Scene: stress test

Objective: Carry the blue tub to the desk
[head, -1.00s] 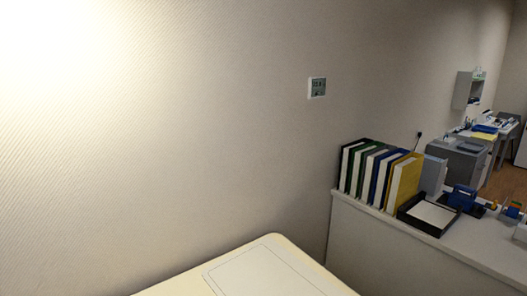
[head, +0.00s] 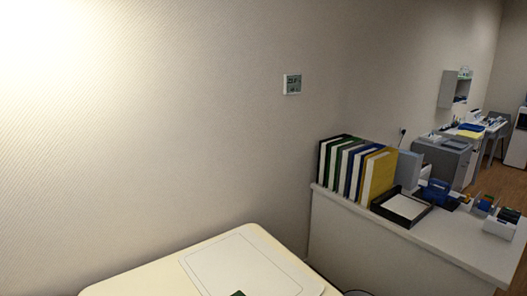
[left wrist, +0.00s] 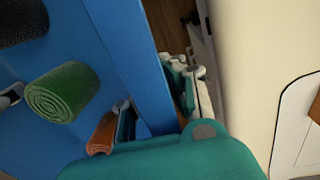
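The blue tub (left wrist: 125,50) fills the left of the left wrist view, close to the camera and only partly seen. A green rolled item (left wrist: 62,92) and an orange item (left wrist: 103,133) lie inside it. My left gripper (left wrist: 152,98) has its fingers on both sides of the tub's wall and appears shut on it; the fingertips are partly hidden. A white desk (head: 365,250) stands at the right in the head view. The tub is not seen in the head view. My right gripper is not in view.
A row of binders (head: 356,170), a black paper tray (head: 403,207) and small blue and coloured items (head: 437,192) stand on the white desk. Another work table (head: 470,131) stands farther back at the right.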

